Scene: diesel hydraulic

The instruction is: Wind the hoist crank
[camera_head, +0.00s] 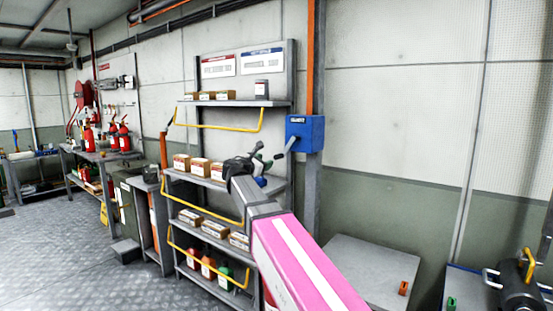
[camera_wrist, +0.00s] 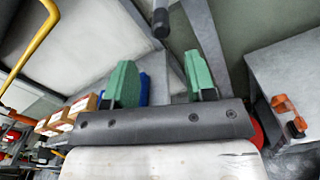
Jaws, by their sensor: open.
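The hoist is a blue box (camera_head: 305,133) on a grey wall post below an orange pipe. Its grey crank (camera_head: 288,147) slants down and left from the box. My gripper (camera_head: 263,156) is just left of the crank in the head view, open and empty. In the wrist view, my gripper (camera_wrist: 158,65) shows two green fingers standing apart. A dark cylindrical crank handle (camera_wrist: 160,22) is ahead, between the fingers' lines and beyond their tips, with no visible contact. The blue box is not clearly seen in the wrist view.
A grey shelf rack with yellow rails (camera_head: 232,130) and several cartons (camera_head: 199,167) stands behind and left of my gripper. A grey cabinet top (camera_head: 375,265) with an orange piece (camera_head: 403,288) is at lower right. The wall right of the post is clear.

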